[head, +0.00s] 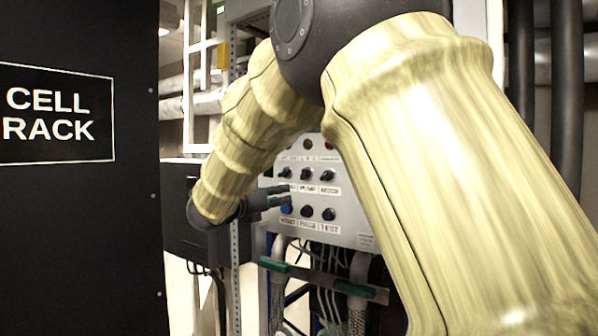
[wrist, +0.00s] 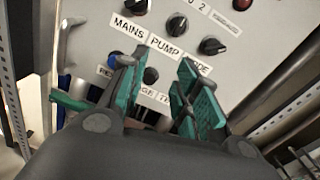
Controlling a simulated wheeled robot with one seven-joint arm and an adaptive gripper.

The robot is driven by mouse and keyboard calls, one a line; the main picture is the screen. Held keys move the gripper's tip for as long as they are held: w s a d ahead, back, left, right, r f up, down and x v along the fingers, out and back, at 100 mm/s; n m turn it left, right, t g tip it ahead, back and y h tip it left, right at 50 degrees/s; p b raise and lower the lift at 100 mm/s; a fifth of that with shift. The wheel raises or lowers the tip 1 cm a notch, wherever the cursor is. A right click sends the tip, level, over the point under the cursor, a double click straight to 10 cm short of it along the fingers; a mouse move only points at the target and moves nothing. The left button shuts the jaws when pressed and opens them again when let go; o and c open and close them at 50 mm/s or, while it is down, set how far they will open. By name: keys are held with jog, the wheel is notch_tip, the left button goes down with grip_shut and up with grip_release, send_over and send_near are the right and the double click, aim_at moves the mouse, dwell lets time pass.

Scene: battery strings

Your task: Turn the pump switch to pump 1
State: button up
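The pump switch is a black rotary knob (wrist: 176,23) in the middle of a row of three, above a label reading PUMP. In the head view it is the middle knob (head: 306,175) on the grey control panel (head: 350,222). Its exact pointer direction is too small to tell. My gripper (wrist: 164,64) is open and empty, with green-padded fingers apart. It is in front of the panel, below the pump knob and around the level of the labels. In the head view the gripper (head: 287,195) comes in from the left. No contact with the knob shows.
The MAINS knob (wrist: 137,5) is left of the pump knob and the MODE knob (wrist: 211,45) is right. A blue button (head: 286,209) and two black ones sit below. A red lamp (wrist: 242,4) shows above. A black cell rack (head: 80,230) stands at left.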

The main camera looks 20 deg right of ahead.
aim_at(301, 172)
notch_tip(301, 172, up, 6)
jog(key=s+m, duration=0.1)
jog(key=m, duration=0.2)
jog(key=shift+g, duration=0.3)
jog(key=p+x, duration=0.6)
jog(key=x, duration=0.4)
jog(key=shift+w+f+p, duration=0.1)
jog(key=shift+p, duration=0.25)
jog(key=shift+c, duration=0.4)
grip_shut()
